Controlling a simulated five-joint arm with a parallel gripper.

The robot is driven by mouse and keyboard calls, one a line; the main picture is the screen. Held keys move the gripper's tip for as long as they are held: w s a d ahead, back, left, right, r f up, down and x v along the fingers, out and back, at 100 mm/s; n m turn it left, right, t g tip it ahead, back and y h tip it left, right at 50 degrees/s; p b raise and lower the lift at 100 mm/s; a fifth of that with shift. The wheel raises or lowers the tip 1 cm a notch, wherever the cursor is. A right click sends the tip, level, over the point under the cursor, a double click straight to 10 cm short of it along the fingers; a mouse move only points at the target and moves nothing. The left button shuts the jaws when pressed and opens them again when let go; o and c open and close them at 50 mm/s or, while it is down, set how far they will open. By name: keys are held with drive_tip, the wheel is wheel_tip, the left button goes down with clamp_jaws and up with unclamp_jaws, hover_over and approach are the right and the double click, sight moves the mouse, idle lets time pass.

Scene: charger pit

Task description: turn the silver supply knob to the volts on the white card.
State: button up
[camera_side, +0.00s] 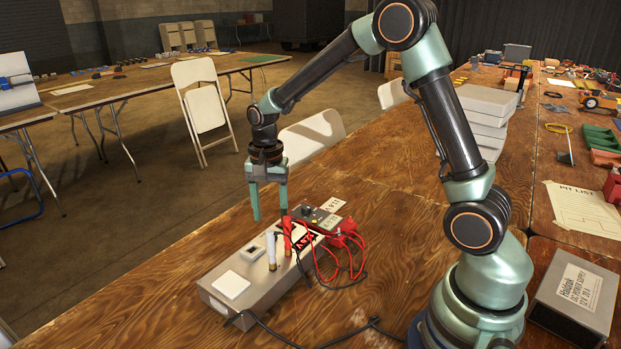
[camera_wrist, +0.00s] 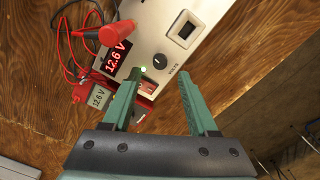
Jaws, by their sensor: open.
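The supply is a long pale grey box (camera_side: 262,300) on the wooden table; its top also shows in the wrist view (camera_wrist: 205,14). A small dark round knob (camera_wrist: 160,62) sits on it beside the lettering "VOLTS", with a lit green lamp to its left. A red-lit display (camera_wrist: 116,55) reads 12.6 V. A small pale card or label (camera_wrist: 98,98) by the red parts appears to read 12.6 V. A white card (camera_side: 332,205) stands out in the side view, its figures unclear. My gripper (camera_side: 270,213) is open and empty above the supply; in the wrist view its fingertips (camera_wrist: 160,76) straddle the knob's line.
Red and white-and-brass upright posts (camera_side: 271,251) stand on the supply near my gripper. Red and black leads (camera_side: 345,255) loop to the right. A grey power supply box (camera_side: 577,295) stands at lower right. White boxes (camera_side: 487,108) are stacked behind my arm.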

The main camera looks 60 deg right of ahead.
drive_tip(key=shift+f, duration=2.4)
clamp_jaws()
